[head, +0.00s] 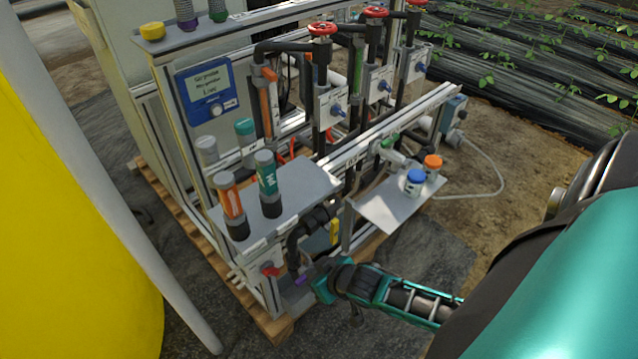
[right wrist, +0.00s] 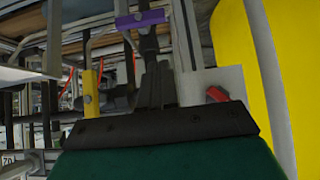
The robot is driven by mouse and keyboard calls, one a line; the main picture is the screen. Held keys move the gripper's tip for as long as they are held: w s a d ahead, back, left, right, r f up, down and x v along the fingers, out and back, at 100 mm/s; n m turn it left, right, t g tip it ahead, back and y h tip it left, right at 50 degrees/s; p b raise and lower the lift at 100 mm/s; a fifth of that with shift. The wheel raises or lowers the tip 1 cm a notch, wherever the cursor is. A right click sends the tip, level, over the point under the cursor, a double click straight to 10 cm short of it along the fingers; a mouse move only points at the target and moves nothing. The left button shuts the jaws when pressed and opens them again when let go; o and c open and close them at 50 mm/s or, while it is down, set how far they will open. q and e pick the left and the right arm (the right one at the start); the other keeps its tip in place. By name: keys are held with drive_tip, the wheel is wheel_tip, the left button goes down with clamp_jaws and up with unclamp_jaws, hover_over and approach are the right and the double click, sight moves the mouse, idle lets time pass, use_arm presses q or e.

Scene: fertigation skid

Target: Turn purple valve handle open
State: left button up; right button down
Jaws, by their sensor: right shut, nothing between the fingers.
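The purple valve handle (head: 301,280) is a small bar low on the front of the skid, mostly hidden by my gripper in the head view. In the right wrist view the purple handle (right wrist: 140,19) lies crosswise just beyond the fingertips. My right gripper (head: 312,274) reaches in from the right, low at the skid's front corner, with its tips at the handle. In the right wrist view the dark fingers (right wrist: 152,62) are together with nothing between them. I cannot tell whether they touch the handle. My left gripper is not in view.
A red handle (head: 268,268) sits left of the purple one, and a yellow handle (head: 334,232) above right. A grey shelf with bottles (head: 232,205) and a small tray (head: 390,208) overhang the area. A yellow tank (head: 70,220) stands left. Bare ground lies in front.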

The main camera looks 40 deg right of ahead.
use_arm(q)
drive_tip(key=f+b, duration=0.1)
drive_tip(key=b, duration=0.1)
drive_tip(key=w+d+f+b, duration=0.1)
drive_tip(key=b, duration=0.1)
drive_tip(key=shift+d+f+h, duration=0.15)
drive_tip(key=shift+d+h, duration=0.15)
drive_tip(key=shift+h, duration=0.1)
use_arm(e)
drive_tip(key=w+f, duration=0.3)
drive_tip(key=f, duration=0.4)
drive_tip(key=shift+w+a+f, duration=0.2)
drive_tip(key=shift+w+f, duration=0.1)
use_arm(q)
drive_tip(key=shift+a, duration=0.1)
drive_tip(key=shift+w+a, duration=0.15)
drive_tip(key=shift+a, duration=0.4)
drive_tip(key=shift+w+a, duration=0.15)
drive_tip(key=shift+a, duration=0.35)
use_arm(e)
drive_tip(key=shift+a+f, duration=0.1)
